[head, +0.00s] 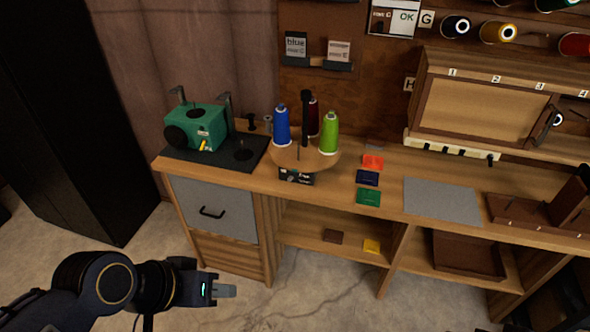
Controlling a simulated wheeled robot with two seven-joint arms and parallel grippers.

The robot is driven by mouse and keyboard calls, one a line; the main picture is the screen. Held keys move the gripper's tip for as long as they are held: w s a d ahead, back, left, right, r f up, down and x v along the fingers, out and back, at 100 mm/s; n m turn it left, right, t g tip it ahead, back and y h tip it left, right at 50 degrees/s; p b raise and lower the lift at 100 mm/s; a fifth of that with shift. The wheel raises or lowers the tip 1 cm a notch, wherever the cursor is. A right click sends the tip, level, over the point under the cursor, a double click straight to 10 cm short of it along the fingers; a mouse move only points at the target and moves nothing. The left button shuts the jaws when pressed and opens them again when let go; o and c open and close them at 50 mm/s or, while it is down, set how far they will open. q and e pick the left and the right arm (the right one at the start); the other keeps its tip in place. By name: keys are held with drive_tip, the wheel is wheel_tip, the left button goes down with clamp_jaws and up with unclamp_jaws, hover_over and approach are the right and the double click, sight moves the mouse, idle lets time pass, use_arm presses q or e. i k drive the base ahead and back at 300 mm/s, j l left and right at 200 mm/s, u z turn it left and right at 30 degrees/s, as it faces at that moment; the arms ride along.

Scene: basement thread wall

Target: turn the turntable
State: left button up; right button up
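The turntable is a round wooden disc (291,161) on the bench top, with a dark upright post (305,122) at its middle. A blue thread cone (281,127) stands at its left, a green cone (329,135) at its right, and a dark red cone (314,114) behind the post. A small dark labelled block (296,178) sits at its front edge. My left gripper (226,290) is low at the front left, below the bench top and well apart from the turntable. Its fingers show edge-on, so the gap cannot be told. My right gripper is not in view.
A green machine (208,124) on a dark mat (232,158) stands left of the turntable. Orange (373,162), navy (367,178) and green (368,197) squares lie to its right. A drawer (214,207) and the bench front lie between my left gripper and the top.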

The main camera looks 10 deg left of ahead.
sight(304, 155)
drive_tip(key=i+j, duration=0.35)
drive_tip(key=j, duration=0.15)
drive_tip(key=i+j, duration=0.4)
drive_tip(key=j+z, duration=0.05)
